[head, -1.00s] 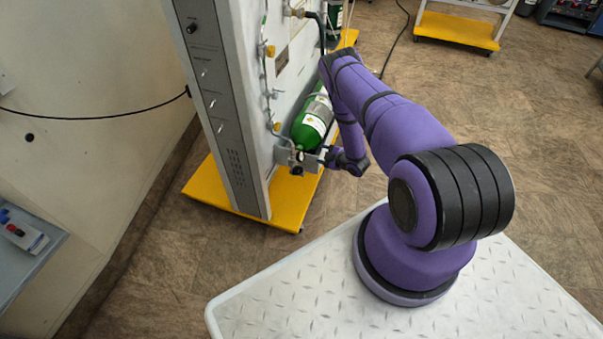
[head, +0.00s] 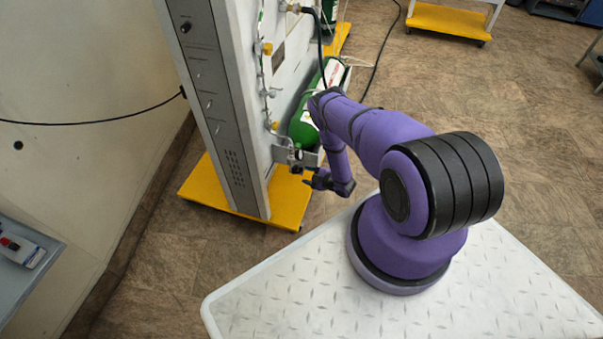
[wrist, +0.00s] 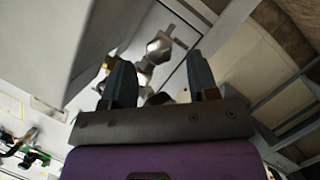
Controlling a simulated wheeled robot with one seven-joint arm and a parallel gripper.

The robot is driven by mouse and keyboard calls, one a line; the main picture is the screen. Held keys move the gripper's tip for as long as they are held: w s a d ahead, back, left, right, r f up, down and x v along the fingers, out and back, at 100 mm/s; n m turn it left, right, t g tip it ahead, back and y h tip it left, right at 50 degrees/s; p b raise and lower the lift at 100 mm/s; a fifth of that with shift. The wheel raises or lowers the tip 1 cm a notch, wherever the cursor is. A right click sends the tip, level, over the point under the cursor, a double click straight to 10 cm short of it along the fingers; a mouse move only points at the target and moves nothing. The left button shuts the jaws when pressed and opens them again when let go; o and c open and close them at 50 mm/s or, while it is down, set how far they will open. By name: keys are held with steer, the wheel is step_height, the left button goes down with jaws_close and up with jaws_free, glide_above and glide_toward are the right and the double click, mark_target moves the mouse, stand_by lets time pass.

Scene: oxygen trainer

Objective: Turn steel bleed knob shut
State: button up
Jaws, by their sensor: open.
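In the wrist view a shiny steel knob-like part (wrist: 160,48), which looks like the bleed knob, lies just beyond and between my fingertips. A thin steel bar stands out beside it, and darker metal fittings show below it. My gripper (wrist: 162,72) is open, with one dark finger on each side and nothing held. In the head view my gripper (head: 307,178) is just right of and below the small valve block (head: 290,153) at the trainer's lower front. The knob is too small to pick out there. I cannot tell whether a finger touches it.
The tall grey trainer panel (head: 222,110) stands on a yellow base (head: 205,190). A green cylinder (head: 304,125) lies behind the valve block. Yellow-knobbed fittings and a tube run up the panel side.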

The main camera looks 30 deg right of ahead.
steer(key=shift+x, duration=1.9)
steer(key=shift+c, duration=0.2)
